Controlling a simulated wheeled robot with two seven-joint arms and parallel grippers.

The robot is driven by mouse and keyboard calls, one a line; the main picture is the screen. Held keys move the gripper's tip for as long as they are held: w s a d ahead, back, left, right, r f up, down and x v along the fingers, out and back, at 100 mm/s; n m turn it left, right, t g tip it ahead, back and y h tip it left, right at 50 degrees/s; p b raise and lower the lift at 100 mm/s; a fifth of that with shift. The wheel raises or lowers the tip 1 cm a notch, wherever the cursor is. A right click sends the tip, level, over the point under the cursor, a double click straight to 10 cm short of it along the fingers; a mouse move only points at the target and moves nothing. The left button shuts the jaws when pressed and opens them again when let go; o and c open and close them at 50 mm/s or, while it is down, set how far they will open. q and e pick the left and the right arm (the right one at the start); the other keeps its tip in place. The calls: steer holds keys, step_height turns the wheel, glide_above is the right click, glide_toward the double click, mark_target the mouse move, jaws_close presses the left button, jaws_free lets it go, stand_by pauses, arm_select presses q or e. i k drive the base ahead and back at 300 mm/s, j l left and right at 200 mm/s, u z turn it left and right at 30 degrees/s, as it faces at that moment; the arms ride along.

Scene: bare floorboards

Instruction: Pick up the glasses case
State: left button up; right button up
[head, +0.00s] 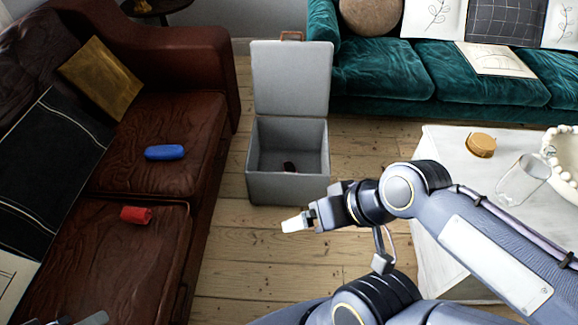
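A blue, rounded, elongated object (165,152), which looks like the glasses case, lies on the seat of the brown leather sofa (200,130) at the left. My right gripper (297,224) reaches in from the right, above the floor and in front of the grey box. It is well to the right of the blue object and apart from it. Its pale fingertip shows side-on, so its opening is unclear. Only a grey sliver, probably my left gripper (93,319), shows at the bottom left edge. The rest of it is out of frame.
A red cylindrical object (136,214) lies on the nearer sofa cushion. An open grey storage box (287,187) with a small dark item inside stands on the floorboards. A white table (440,150) with a jar lid, glass and bowl is right. A green sofa (385,80) stands behind.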

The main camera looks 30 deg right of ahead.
mark_target(160, 153)
steer(key=u, duration=0.35)
steer(key=i+l+u, duration=0.15)
steer(key=u, duration=0.2)
steer(key=i+l+u, duration=0.15)
steer(key=u, duration=0.2)
steer(key=l+u, duration=0.35)
steer(key=i+l, duration=0.1)
steer(key=l, duration=0.25)
steer(key=i+l+u, duration=0.15)
steer(key=l, duration=0.2)
steer(key=i+l, duration=0.1)
steer(key=l, duration=0.25)
steer(key=i+l+u, duration=0.15)
steer(key=l, duration=0.2)
